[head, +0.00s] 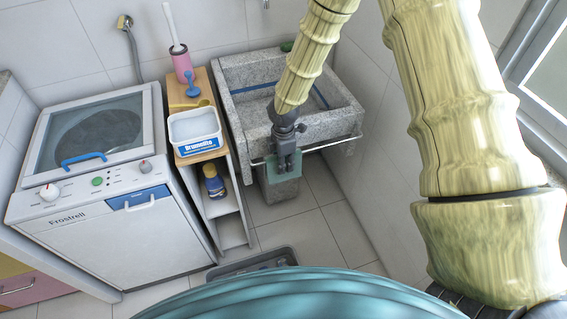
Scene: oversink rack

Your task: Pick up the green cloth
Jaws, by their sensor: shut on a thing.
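The green cloth (279,177) hangs at the front of the grey stone sink, by a thin rail (325,145). My gripper (285,166) reaches down over the sink's front edge and is shut on the cloth. The fingers cover the middle of the cloth, and its edges show on both sides and below. I cannot tell whether the cloth still touches the rail.
The stone sink (245,100) stands against the back wall. A washing machine (105,235) stands farther left. A grey tray (240,268) lies on the floor.

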